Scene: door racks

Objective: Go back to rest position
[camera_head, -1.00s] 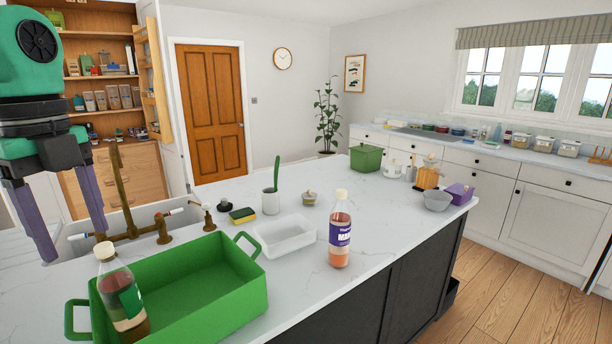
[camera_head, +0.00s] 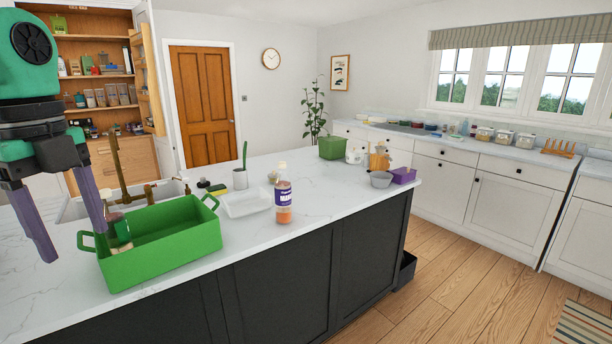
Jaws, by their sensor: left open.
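My left gripper (camera_head: 74,226) hangs at the left of the head view with its two purple fingers apart. It is open and empty. It is raised in front of the sink and left of the green tray (camera_head: 165,255) on the island. A bottle with a dark label (camera_head: 119,228) stands in the left end of the tray, partly beside a gripper finger in the picture. A bottle with a purple label (camera_head: 283,200) stands upright on the worktop right of the tray. My right gripper is not in view.
The island's dark side (camera_head: 290,275) faces me.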

